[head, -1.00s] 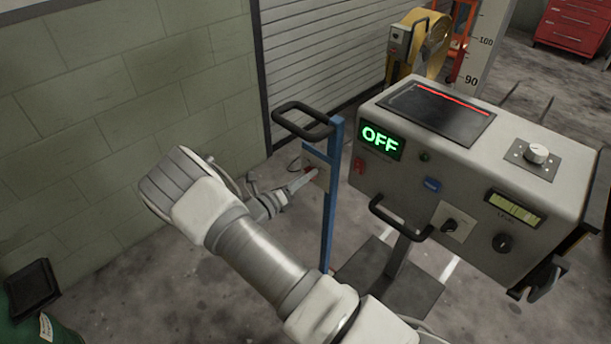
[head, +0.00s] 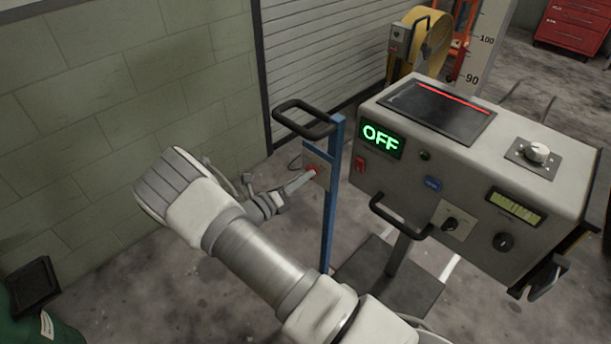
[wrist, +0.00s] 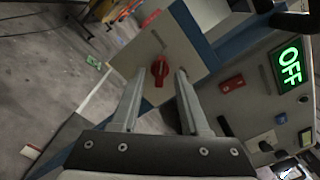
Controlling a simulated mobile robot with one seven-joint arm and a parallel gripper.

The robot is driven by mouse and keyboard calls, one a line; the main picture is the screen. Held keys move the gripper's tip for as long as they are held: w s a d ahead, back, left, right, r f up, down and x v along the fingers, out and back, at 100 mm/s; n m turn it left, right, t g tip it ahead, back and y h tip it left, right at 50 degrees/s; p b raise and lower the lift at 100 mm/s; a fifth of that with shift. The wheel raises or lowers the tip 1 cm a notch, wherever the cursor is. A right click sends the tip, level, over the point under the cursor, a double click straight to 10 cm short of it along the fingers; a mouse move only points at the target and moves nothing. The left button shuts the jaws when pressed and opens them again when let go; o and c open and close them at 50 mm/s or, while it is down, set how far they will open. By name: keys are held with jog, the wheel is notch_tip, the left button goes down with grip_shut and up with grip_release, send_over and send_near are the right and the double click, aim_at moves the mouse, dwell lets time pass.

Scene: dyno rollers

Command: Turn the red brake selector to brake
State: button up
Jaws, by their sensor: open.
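The red brake selector (wrist: 160,69) is a red knob on a pale square plate (wrist: 178,45) fixed to a blue post. In the wrist view it shows at the fingertips of my gripper (wrist: 158,76), with one finger on each side. The fingers are open, with a gap to the knob on both sides. In the head view the selector (head: 312,170) shows at the tip of my gripper (head: 300,183), partly covered by it. How deep the fingers reach past the knob is hard to tell.
A grey console (head: 470,170) with a green OFF display (head: 381,140), a red switch, a blue button and knobs stands right of the blue post (head: 331,210). A black handle (head: 303,118) tops the post. A block wall (head: 110,110) stands at the left.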

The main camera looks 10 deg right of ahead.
jog(key=v, duration=1.6)
jog(key=s+d+r+m+g+y, duration=0.35)
jog(key=d+r+m+g, duration=0.2)
jog(key=r+m, duration=0.25)
jog(key=s+d+r+m+g+y, duration=0.2)
jog(key=s+d+r+m+g, duration=0.2)
jog(key=d+r+m, duration=0.4)
jog(key=s+d+r+m+t+y+p, duration=0.1)
jog(key=s+r+m+t+y+p, duration=0.1)
jog(key=s+r+m+t+y, duration=0.3)
jog(key=shift+s+d+r+m+y, duration=0.35)
jog(key=shift+s+r+m+y, duration=1.9)
jog(key=shift+s+r+m, duration=3.5)
jog(key=shift+w+f+m, duration=0.75)
